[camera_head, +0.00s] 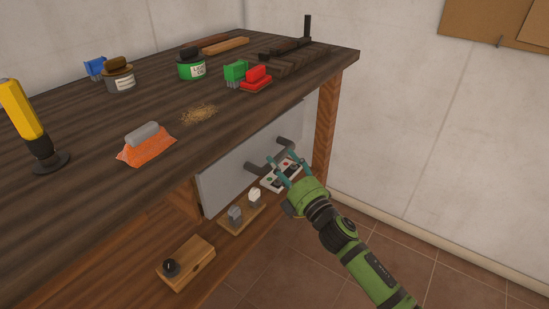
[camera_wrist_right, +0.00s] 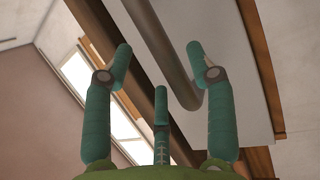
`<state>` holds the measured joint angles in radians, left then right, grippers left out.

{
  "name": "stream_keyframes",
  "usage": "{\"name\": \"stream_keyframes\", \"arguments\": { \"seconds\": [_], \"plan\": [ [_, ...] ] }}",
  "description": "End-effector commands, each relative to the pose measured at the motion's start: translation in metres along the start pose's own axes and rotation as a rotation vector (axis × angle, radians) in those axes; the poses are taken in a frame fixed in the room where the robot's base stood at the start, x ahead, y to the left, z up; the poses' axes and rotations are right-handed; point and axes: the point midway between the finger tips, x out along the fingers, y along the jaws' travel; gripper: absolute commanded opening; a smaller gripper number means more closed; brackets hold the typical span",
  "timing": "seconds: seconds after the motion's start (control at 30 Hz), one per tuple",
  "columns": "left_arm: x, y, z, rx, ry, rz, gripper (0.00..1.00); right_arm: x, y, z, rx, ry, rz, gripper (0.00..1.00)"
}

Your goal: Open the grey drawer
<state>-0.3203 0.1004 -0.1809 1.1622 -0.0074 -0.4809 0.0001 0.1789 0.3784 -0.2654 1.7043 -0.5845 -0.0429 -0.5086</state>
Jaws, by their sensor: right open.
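The grey drawer (camera_head: 228,171) has a wide flat front under the edge of the wooden table. Its dark bar handle (camera_head: 255,168) sticks out from the right half of the front, partly hidden by my gripper. My right gripper (camera_head: 284,161) is open at the handle, with its teal fingers pointing at the drawer. In the right wrist view, the handle (camera_wrist_right: 165,50) runs between the spread fingers of my right gripper (camera_wrist_right: 159,52) in front of the pale drawer front (camera_wrist_right: 215,22). I cannot tell whether any finger touches it. My left gripper is out of view.
Below the drawer are a white button panel (camera_head: 282,177), a switch block (camera_head: 236,216) and a wooden knob box (camera_head: 188,264). The table top (camera_head: 90,190) holds tins, brushes, a sponge and a yellow tool (camera_head: 20,108). Tiled floor (camera_head: 440,250) is clear at right.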

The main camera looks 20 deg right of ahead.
Motion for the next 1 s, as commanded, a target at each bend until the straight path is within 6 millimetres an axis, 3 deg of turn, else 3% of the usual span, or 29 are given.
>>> {"name": "stream_keyframes", "arguments": {
  "seconds": [0.2, 0.53, 0.57, 0.6, 0.7, 1.0],
  "plan": [
    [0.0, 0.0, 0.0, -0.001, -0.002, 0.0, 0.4, 0.026, 0.0, 0.0, 0.003, 0.0, 0.0, 0.56],
    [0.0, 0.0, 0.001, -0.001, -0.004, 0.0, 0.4, 0.03, -0.001, 0.0, 0.004, 0.0, -0.002, 0.56],
    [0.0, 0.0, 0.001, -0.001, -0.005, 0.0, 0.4, 0.03, -0.001, 0.0, 0.004, 0.0, -0.002, 0.48],
    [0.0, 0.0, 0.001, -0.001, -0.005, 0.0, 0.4, 0.03, -0.001, 0.0, 0.004, 0.0, -0.002, 0.32],
    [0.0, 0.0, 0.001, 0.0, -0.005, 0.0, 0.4, 0.03, -0.001, 0.0, 0.004, -0.001, -0.002, 0.0],
    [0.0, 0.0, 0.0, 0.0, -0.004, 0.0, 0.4, 0.028, -0.001, 0.007, 0.005, -0.002, -0.003, 0.0]
  ]
}}
